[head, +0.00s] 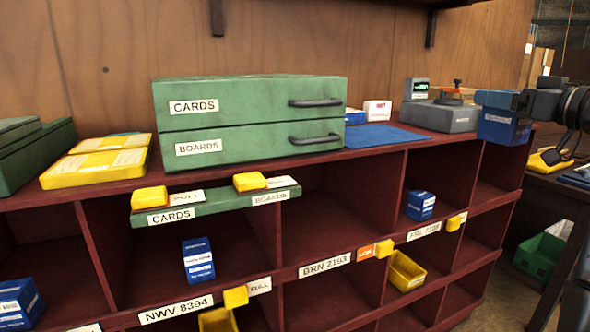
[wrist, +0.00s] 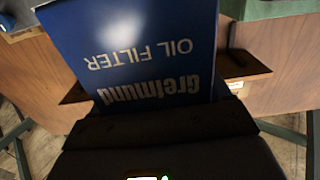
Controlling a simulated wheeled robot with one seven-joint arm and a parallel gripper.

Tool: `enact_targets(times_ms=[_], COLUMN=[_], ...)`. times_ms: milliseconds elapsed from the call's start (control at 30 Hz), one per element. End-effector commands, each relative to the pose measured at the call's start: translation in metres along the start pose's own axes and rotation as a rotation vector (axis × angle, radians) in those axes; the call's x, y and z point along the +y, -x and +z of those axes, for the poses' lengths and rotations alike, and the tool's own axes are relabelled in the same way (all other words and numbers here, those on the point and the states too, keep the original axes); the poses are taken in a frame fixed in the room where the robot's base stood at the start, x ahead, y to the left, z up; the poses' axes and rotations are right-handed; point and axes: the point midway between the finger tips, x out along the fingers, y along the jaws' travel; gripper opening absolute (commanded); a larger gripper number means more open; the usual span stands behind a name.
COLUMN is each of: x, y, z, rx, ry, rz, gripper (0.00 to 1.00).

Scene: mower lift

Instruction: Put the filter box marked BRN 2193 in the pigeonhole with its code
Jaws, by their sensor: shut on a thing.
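My gripper (head: 508,101) is at the right of the head view, above the right end of the red shelf unit. It is shut on a blue filter box (head: 503,128), which also fills the upper middle of the wrist view (wrist: 140,45). That view shows "Greimund" and "OIL FILTER" upside down; no code is readable on it. The BRN 2193 label (head: 325,265) is on a shelf edge at the middle of the unit, with an orange tag (head: 365,252) and a yellow block (head: 384,248) at its right. The pigeonhole (head: 325,215) above this label looks empty.
Blue boxes stand in the pigeonholes above NWV 8394 (head: 198,260) and FRL 7238 (head: 420,205). Green CARDS and BOARDS cases (head: 250,130) stand on top. A green ledge (head: 215,207) with yellow blocks juts out in front. A grey device (head: 440,115) sits near my gripper.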

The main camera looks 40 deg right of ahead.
Motion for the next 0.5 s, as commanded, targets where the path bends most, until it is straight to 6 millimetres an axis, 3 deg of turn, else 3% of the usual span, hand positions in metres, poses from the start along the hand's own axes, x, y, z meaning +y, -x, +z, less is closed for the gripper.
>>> enact_targets(times_ms=[267, 500], x=[-0.047, -0.118], y=[-0.085, -0.148], z=[0.073, 0.162], rx=[-0.007, -0.009], ry=[-0.005, -0.004], rz=[-0.006, 0.012], gripper=[0.28, 0.28])
